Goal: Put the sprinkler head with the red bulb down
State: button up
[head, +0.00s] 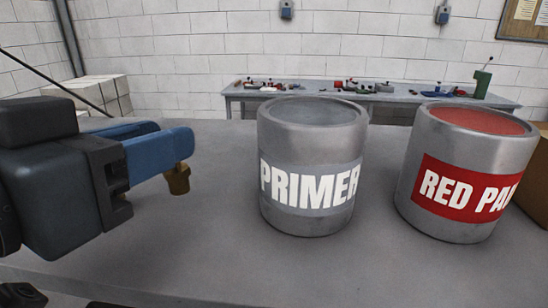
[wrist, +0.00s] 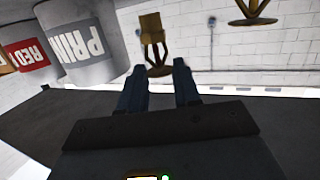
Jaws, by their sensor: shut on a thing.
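My gripper (head: 172,146) is at the left of the head view, above the grey table, with its blue fingers shut on a small brass sprinkler head (head: 178,179). The sprinkler head hangs below the fingertips, clear of the table top. In the wrist view the brass sprinkler head (wrist: 152,38) stands out beyond the two blue fingers (wrist: 160,76). Its bulb colour cannot be made out in either view.
A grey PRIMER can (head: 312,165) stands right of my gripper, and a RED PAINT can (head: 462,172) stands further right. A brown box (head: 535,185) is behind it. A second brass piece (wrist: 254,8) shows in the wrist view. The front table top is clear.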

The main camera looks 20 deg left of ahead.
aim_at(167, 176)
jog(key=shift+f+b, duration=1.05)
jog(key=shift+f, duration=0.85)
jog(key=shift+f, duration=0.2)
jog(key=o, duration=1.1)
jog(key=shift+c, duration=0.2)
jog(key=shift+r, duration=0.1)
jog(key=shift+s+r, duration=0.1)
jog(key=shift+r, duration=0.05)
jog(key=s+r+b, duration=0.1)
jog(key=s+b, duration=0.1)
jog(key=s, duration=0.9)
jog(key=shift+s+a+r, duration=0.35)
jog(key=shift+a, duration=0.1)
